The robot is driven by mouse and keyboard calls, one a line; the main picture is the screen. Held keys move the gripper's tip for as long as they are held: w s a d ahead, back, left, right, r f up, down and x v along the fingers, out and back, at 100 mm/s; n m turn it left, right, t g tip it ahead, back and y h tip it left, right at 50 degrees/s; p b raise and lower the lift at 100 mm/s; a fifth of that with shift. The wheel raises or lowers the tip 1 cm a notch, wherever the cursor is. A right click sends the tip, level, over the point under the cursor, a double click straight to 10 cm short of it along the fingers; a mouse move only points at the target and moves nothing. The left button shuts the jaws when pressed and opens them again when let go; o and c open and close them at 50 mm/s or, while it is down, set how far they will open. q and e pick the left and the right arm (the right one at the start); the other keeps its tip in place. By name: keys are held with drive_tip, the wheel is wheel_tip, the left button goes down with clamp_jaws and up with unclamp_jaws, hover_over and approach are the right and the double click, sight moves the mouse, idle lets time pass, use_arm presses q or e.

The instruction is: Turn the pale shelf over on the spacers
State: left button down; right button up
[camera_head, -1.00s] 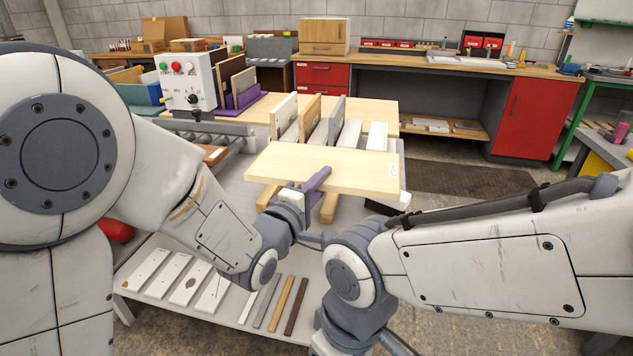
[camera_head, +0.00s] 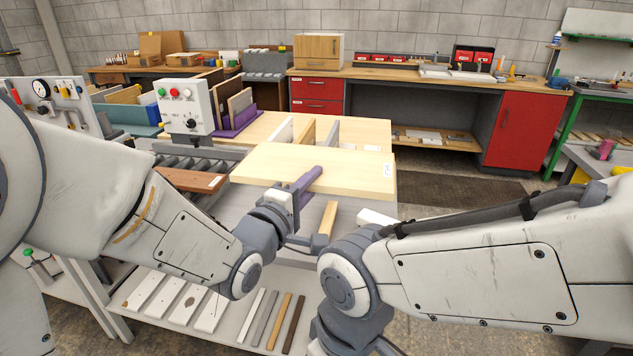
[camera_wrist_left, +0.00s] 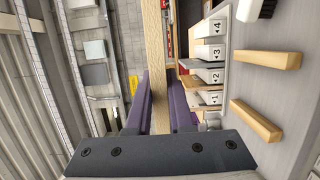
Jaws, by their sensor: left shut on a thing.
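The pale shelf (camera_head: 280,163) is a light wood board in the middle of the head view, with a small white label near its right end. My left gripper (camera_head: 308,183) is shut on its near edge with purple fingers and holds it above the bench. In the left wrist view the shelf (camera_wrist_left: 153,45) shows edge-on between the fingers of the gripper (camera_wrist_left: 159,110). Two wooden spacers, one farther (camera_wrist_left: 268,60) and one nearer (camera_wrist_left: 255,120), lie apart from the shelf. One spacer (camera_head: 327,219) shows below the shelf in the head view; the other is hidden there. My right gripper is out of view.
A rack with slots numbered 1 to 4 (camera_wrist_left: 215,75) stands by the spacers. A control box (camera_head: 186,105) and a roller conveyor (camera_head: 195,157) are at the left. Several strips and boards lie on a low shelf (camera_head: 235,335). A brush (camera_wrist_left: 257,8) lies near the far spacer.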

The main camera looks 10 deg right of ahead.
sight(307, 165)
use_arm(q)
drive_tip(key=r, duration=0.1)
drive_tip(key=s+r+p, duration=0.1)
drive_tip(key=a+r+p, duration=0.1)
drive_tip(key=r, duration=0.1)
drive_tip(key=shift+s+r, duration=0.1)
drive_tip(key=shift+s, duration=0.2)
drive_tip(key=s+a+r+m, duration=0.1)
drive_tip(key=r+m, duration=0.2)
drive_tip(key=m, duration=1.5)
drive_tip(key=s+a+r+m+b, duration=0.1)
drive_tip(key=r+m, duration=0.3)
drive_tip(key=m, duration=1.4)
drive_tip(key=shift+s, duration=0.7)
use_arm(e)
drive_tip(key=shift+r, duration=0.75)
